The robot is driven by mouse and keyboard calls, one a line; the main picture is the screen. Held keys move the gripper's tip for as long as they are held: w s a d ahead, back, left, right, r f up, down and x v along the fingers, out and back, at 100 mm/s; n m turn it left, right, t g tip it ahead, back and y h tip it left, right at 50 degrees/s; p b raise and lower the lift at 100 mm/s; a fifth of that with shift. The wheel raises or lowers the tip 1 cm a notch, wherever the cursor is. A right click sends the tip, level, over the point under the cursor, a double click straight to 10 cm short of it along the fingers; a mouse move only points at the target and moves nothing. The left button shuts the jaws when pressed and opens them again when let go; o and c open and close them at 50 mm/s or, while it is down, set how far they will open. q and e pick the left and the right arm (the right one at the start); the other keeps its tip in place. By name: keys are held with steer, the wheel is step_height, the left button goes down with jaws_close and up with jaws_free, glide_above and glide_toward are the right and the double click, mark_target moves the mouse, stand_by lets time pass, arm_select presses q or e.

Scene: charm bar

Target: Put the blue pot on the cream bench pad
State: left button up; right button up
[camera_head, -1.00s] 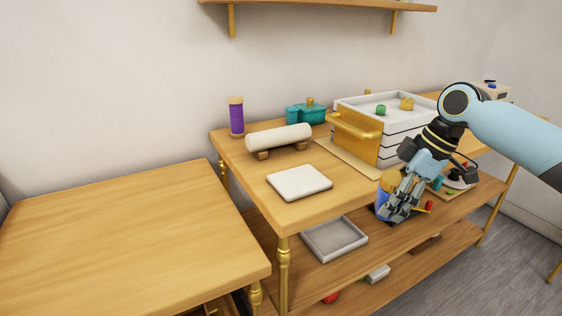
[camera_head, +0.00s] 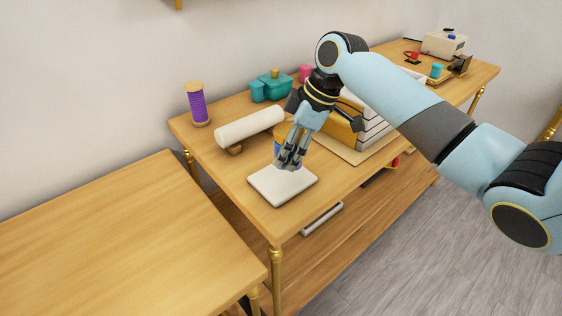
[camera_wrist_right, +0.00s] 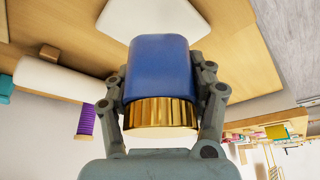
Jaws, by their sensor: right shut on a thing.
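The blue pot (camera_wrist_right: 160,68) has a gold ribbed band at one end and sits between the fingers of my right gripper (camera_wrist_right: 165,88) in the right wrist view. In the head view my right gripper (camera_head: 290,157) is shut on the pot (camera_head: 279,139), which is mostly hidden behind the fingers. The cream bench pad (camera_head: 283,188) lies flat on the wooden bench, and the pot is over or just behind its far edge. I cannot tell whether they touch. The pad also shows in the right wrist view (camera_wrist_right: 150,18), beyond the pot. My left gripper is out of view.
A white roll (camera_head: 248,127) on a wooden stand lies left of the pot. A gold-fronted drawer stack (camera_head: 342,131) is close on the right. The table (camera_head: 110,235) at left is bare.

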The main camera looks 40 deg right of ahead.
mark_target(282, 177)
steer(key=shift+w+a+f, duration=0.3)
steer(key=shift+w+f, duration=0.2)
steer(key=shift+w, duration=0.2)
step_height(282, 177, down, 3)
steer(key=shift+f, duration=0.45)
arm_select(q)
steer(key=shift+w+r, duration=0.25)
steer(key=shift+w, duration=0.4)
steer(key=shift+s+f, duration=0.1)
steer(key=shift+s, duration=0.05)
arm_select(e)
steer(key=shift+f, duration=0.15)
steer(key=o, duration=1.2)
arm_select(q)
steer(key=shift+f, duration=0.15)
arm_select(e)
steer(key=v, duration=1.2)
